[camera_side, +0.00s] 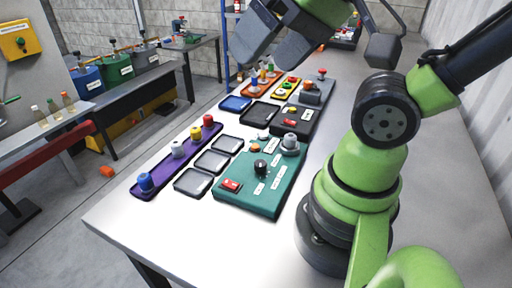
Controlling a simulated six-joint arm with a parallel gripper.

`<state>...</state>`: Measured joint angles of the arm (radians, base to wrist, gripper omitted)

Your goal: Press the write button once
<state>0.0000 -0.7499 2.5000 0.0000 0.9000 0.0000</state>
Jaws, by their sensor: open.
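A teal control panel (285,195) lies on the table in front of my arm's base. It carries a red rocker switch (231,185), a black knob (260,166), an orange button (254,148) and a grey round control (290,143). A whitish button (263,136) sits by its far edge. The small white labels are too small to read, so I cannot tell which control is the write button. My gripper (262,53) is open, high above the far part of the table, apart from the panel. It is partly cut off by the top edge.
A purple tray (160,172) with colored-topped bottles and several black trays (194,181) lie left of the panel. Behind are a dark grey panel (303,123), a blue tray (235,103) and an orange tray. The table's front left is clear.

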